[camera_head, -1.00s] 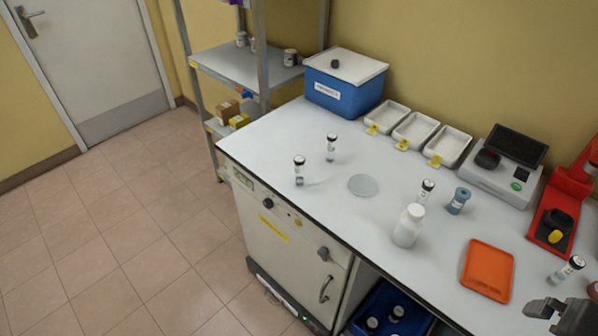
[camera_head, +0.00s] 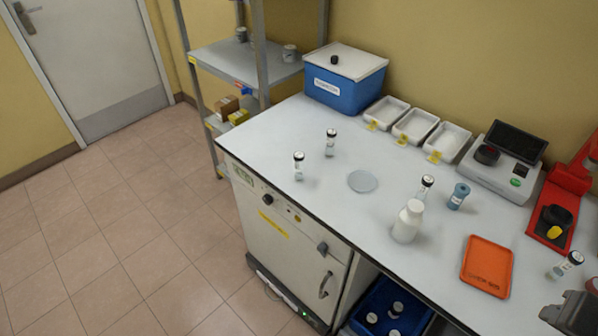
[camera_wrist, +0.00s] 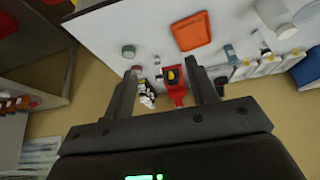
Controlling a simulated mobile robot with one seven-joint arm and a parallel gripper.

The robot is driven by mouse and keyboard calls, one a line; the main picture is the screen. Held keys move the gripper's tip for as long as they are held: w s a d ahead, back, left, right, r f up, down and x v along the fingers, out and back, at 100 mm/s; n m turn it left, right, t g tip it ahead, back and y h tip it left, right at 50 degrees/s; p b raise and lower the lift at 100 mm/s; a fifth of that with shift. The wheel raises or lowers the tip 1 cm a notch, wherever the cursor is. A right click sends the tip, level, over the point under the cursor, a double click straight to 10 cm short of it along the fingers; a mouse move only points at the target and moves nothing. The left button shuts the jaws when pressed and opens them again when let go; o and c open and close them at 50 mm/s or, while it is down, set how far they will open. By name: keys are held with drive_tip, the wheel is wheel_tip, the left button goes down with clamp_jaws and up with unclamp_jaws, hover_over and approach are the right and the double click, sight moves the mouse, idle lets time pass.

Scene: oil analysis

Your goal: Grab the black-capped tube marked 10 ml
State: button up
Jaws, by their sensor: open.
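Two are at the left, a front one (camera_head: 298,166) and a back one (camera_head: 330,143). One (camera_head: 426,187) stands behind the white bottle (camera_head: 408,222), and one (camera_head: 566,264) is at the far right near the red stand (camera_head: 560,205). I cannot read a 10 ml mark on any of them. My gripper (camera_head: 570,312) shows at the bottom right corner of the head view. In the wrist view my gripper (camera_wrist: 164,72) has its fingers wide apart, with nothing held between them.
An orange tray (camera_head: 487,266) lies at the right front of the bench. A blue-grey jar (camera_head: 458,197), a glass dish (camera_head: 362,182), white trays (camera_head: 414,126), a scale (camera_head: 500,170) and a blue box (camera_head: 345,85) also stand there. The left front is mostly clear.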

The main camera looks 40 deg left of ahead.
drive_tip(key=w+a+r+n+y, duration=0.1)
drive_tip(key=w+a+r+n, duration=0.15)
drive_tip(key=w+a, duration=0.95)
drive_tip(key=n+g+y, duration=0.1)
drive_tip(key=n+g, duration=0.1)
drive_tip(key=n, duration=0.1)
hover_over(300, 158)
drive_tip(key=s+d, duration=0.1)
drive_tip(key=s, duration=0.1)
wheel_tip(300, 158, down, 13)
drive_tip(key=shift+w+r, duration=0.1)
drive_tip(key=shift+r, duration=0.1)
drive_tip(key=shift+a+f, duration=0.1)
drive_tip(key=shift+f, duration=0.15)
drive_tip(key=x, duration=0.5)
drive_tip(key=shift+w, duration=0.15)
drive_tip(key=x, duration=0.5)
drive_tip(key=shift+a, duration=0.25)
